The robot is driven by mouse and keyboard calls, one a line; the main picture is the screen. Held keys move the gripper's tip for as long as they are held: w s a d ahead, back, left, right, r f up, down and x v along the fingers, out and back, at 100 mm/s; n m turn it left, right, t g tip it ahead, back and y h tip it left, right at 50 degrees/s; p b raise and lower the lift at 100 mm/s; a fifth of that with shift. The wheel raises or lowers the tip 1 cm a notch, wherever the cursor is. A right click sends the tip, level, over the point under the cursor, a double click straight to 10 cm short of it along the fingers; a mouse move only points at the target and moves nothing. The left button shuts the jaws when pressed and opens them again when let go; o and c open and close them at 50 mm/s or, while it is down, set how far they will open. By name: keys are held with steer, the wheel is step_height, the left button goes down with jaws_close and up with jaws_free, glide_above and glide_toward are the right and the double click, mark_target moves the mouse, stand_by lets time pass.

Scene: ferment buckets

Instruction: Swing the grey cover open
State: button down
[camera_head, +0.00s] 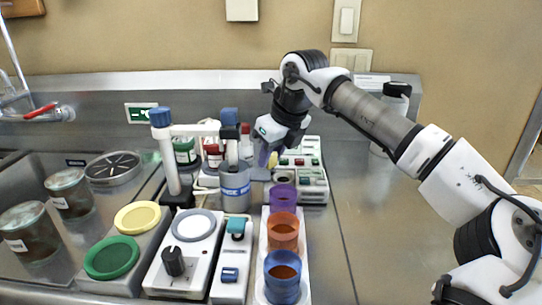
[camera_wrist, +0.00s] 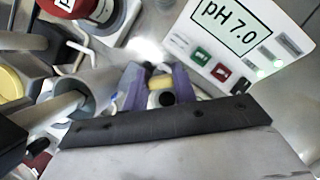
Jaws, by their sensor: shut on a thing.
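A grey bucket (camera_head: 235,188) with a pale label stands in the middle of the counter, and its rim shows at the left of the wrist view (camera_wrist: 88,88). A flat grey piece (camera_head: 258,174), which looks like the cover, lies at its right side; its hinge is hidden. My gripper (camera_head: 268,158) is low, just right of the bucket. Its purple fingers also show in the wrist view (camera_wrist: 160,88), shut on a small yellow piece (camera_wrist: 160,82). How that piece joins the cover is hidden.
A white meter (camera_wrist: 232,40) reading pH 7.0 stands close to the right of my gripper. A white post (camera_head: 168,160) with a blue cap stands left of the bucket. Purple, orange and blue cups (camera_head: 283,236) stand in front. The counter at right (camera_head: 375,240) is clear.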

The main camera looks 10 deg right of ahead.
stand_by(0.4)
steer(key=c, duration=1.1)
jaws_free()
steer(key=shift+r, duration=0.1)
steer(key=v, duration=1.3)
steer(key=shift+s+r, duration=0.25)
steer(key=shift+r, duration=0.05)
